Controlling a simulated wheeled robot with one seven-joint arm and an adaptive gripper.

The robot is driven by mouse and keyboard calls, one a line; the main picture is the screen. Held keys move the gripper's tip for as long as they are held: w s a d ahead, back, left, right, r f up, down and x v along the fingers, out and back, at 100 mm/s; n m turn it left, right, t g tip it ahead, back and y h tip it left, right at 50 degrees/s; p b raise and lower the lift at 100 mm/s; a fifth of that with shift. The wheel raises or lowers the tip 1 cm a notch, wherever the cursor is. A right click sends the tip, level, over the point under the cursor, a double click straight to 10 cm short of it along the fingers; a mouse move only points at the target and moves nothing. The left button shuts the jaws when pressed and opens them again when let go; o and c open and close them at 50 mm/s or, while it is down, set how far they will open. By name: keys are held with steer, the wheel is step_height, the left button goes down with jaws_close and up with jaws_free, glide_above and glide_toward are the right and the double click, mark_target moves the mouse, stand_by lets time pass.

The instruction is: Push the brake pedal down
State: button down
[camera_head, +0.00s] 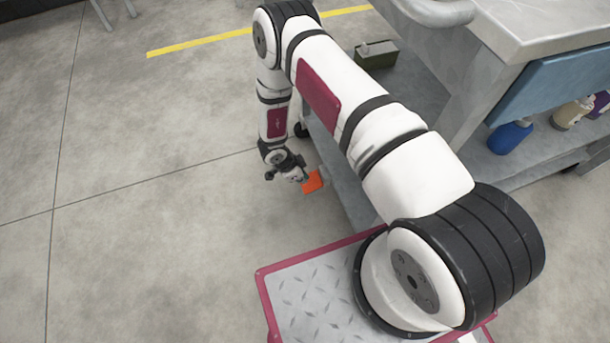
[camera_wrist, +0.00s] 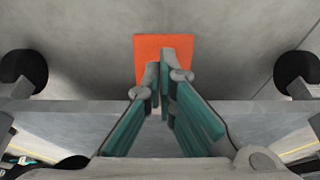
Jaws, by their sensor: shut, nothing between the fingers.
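The brake pedal (camera_head: 313,182) is a small orange plate low at the near end of the cart, just above the floor. In the wrist view the pedal (camera_wrist: 152,47) is at the top centre, a flat orange square. My gripper (camera_head: 305,179) is shut and empty, right beside the pedal in the head view. In the wrist view its closed fingertips (camera_wrist: 163,72) overlap the lower part of the pedal. I cannot tell whether they touch it. The fingertips hide part of the pedal's lower half.
The grey cart's lower shelf (camera_head: 345,185) runs behind the pedal, with a blue bottle (camera_head: 510,137) on it. Dark wheels (camera_wrist: 22,70) flank the pedal in the wrist view. A green box (camera_head: 376,55) is farther back. The floor to the left is clear.

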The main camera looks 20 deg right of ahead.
mark_target(303, 187)
steer(key=shift+a+f+b, duration=0.25)
steer(key=shift+f+b, duration=0.1)
steer(key=shift+f, duration=0.4)
steer(key=shift+a+f+b, duration=0.25)
steer(key=shift+f+b, duration=0.05)
steer(key=shift+f, duration=0.45)
steer(key=shift+f, duration=0.1)
